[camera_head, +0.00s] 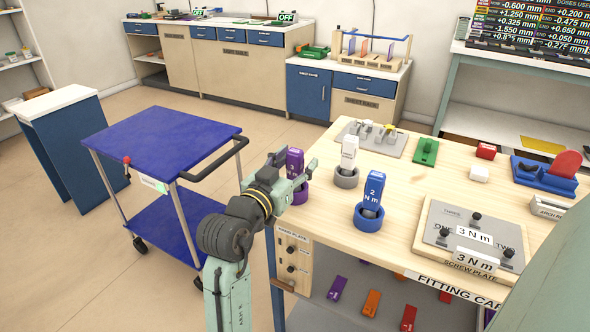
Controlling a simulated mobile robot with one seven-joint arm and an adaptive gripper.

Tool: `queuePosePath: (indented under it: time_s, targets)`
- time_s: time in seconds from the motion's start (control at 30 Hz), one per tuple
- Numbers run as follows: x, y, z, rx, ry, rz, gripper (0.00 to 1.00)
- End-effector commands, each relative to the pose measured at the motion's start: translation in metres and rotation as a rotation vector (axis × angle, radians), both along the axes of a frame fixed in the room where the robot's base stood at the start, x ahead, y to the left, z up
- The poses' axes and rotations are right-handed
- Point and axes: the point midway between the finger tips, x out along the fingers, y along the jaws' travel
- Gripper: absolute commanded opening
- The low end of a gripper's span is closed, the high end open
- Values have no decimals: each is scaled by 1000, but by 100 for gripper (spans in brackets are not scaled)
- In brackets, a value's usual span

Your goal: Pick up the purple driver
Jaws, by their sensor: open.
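The purple driver (294,160) stands upright at the left edge of the wooden fitting cart (327,226), with a "3" on its face. Its purple holder ring (300,195) shows partly below it. My gripper (287,173) is open at the left edge of the cart, right beside the purple driver. Its fingers overlap the driver's lower part in this view and hide some of it. I cannot tell whether the driver is between the fingers or whether they touch it.
A white driver (349,151) and a blue driver (369,188) stand in holders close to the right. The screw plate (474,238) lies further right. A blue trolley (160,138) stands left of my arm. Loose coloured pieces lie on the cart's lower shelf (340,315).

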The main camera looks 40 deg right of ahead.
Motion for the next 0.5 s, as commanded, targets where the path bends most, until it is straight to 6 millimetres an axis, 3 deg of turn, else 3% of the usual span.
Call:
queuePosePath:
  time_s: [0.5]
  targets:
    - [0, 1, 0, 0, 0, 0, 20]
